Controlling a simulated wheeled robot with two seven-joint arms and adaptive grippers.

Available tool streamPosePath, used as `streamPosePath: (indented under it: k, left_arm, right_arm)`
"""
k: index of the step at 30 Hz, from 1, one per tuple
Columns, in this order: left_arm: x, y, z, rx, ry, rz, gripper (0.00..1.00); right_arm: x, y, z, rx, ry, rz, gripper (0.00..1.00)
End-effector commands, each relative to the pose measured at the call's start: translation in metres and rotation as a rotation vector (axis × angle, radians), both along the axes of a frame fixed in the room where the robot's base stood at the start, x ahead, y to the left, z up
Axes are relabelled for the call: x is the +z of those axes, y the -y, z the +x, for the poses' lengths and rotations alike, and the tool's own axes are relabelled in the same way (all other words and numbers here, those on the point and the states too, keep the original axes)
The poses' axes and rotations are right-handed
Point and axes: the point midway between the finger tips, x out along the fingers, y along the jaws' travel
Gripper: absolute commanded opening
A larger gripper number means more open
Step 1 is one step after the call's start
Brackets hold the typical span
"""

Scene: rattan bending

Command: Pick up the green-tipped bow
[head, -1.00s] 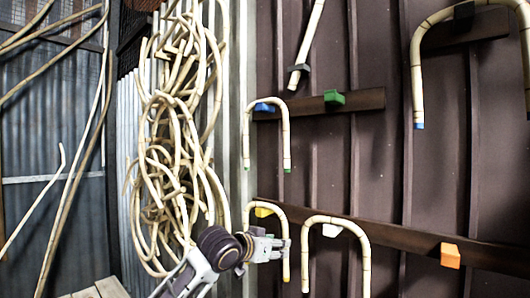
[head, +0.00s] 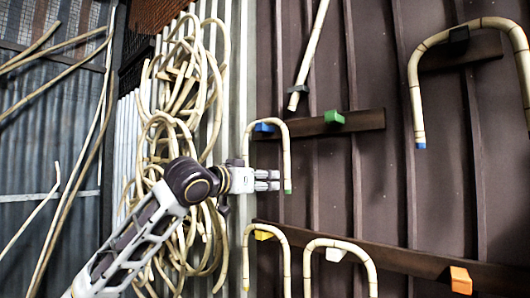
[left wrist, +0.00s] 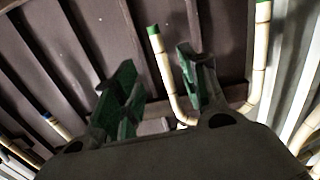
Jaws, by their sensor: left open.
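The green-tipped bow (head: 287,150) is a pale, banded cane arch hanging on the blue hook (head: 264,127); its green tip points down on the right. My left gripper (head: 274,180) is level with the lower part of that bow, its fingers reaching across to the tipped leg. In the left wrist view the jaws (left wrist: 156,62) are open, and the green-tipped bow (left wrist: 168,72) has its tipped leg showing between the two fingers. I cannot tell how deep the leg sits or whether it touches. The gripper hides part of the bow's left leg in the head view.
Below hang bows on a yellow hook (head: 263,235) and a white hook (head: 335,254). A large blue-tipped bow (head: 415,90) hangs at right. The green hook (head: 334,118) and orange hook (head: 461,280) are bare. Tangled rattan (head: 165,130) hangs at left.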

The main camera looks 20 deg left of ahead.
Motion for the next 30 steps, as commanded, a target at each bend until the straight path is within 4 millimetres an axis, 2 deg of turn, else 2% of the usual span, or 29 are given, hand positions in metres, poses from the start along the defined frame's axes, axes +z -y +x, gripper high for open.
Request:
streamPosePath:
  k: [1, 3, 9, 23, 30]
  left_arm:
    - [0.012, -0.003, -0.005, 0.002, 0.016, -0.004, 0.43]
    - [0.024, -0.005, -0.01, 0.002, 0.026, -0.012, 0.43]
    - [0.042, -0.008, -0.018, 0.0, 0.044, -0.024, 0.43]
    - [0.044, -0.007, -0.016, -0.002, 0.046, -0.027, 0.43]
    - [0.044, 0.001, 0.004, -0.003, 0.045, -0.027, 0.43]
  right_arm:
    - [0.0, 0.0, 0.0, 0.0, 0.0, 0.0, 0.4]
    - [-0.001, 0.0, 0.0, 0.0, 0.0, 0.0, 0.4]
    - [-0.001, 0.0, 0.0, 0.0, 0.0, -0.001, 0.4]
    - [0.0, 0.002, 0.0, 0.0, 0.0, -0.002, 0.4]
    - [0.004, 0.001, 0.0, 0.0, 0.0, -0.001, 0.4]
